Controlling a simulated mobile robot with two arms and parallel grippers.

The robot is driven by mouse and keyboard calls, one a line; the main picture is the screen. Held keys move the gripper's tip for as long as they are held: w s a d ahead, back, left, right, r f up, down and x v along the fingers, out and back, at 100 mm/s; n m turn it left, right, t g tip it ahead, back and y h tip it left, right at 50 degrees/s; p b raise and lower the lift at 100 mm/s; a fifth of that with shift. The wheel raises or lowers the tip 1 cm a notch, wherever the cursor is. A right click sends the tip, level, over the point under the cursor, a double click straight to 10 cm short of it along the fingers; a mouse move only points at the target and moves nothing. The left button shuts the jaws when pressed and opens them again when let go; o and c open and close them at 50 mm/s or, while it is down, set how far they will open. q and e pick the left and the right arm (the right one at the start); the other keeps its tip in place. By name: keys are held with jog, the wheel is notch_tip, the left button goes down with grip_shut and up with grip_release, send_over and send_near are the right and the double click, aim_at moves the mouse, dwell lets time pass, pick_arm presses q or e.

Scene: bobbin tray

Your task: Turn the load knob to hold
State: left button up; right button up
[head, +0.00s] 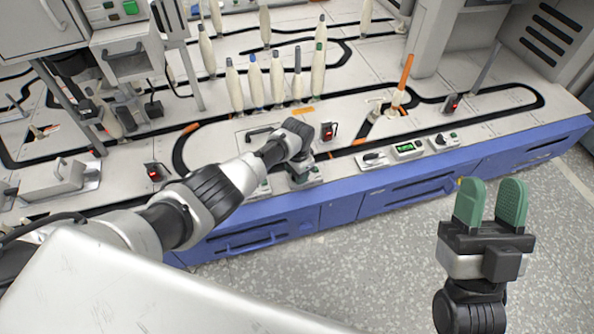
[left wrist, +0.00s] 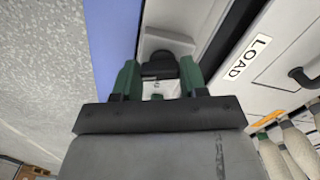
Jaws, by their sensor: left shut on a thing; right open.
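The load knob (left wrist: 160,65) is dark and sits on a pale plate in the left wrist view, beside a white LOAD label (left wrist: 248,58). My left gripper (left wrist: 158,78) has its green fingers on either side of the knob and is shut on it. In the head view my left gripper (head: 302,172) reaches down to the front edge of the machine and hides the knob. The knob's pointer direction cannot be told. My right gripper (head: 490,203) is open and empty, in front of the blue cabinets.
Another black knob (head: 373,157) and a green display (head: 408,149) stand right of my left gripper. White bobbins (head: 277,78) stand in a row behind it. Small units with red displays (head: 329,131) sit along the black track. The floor (head: 380,270) in front is clear.

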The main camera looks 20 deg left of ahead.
pick_arm(q)
jog(key=shift+m, duration=1.9)
jog(key=o, duration=0.9)
jog(key=shift+r, duration=0.1)
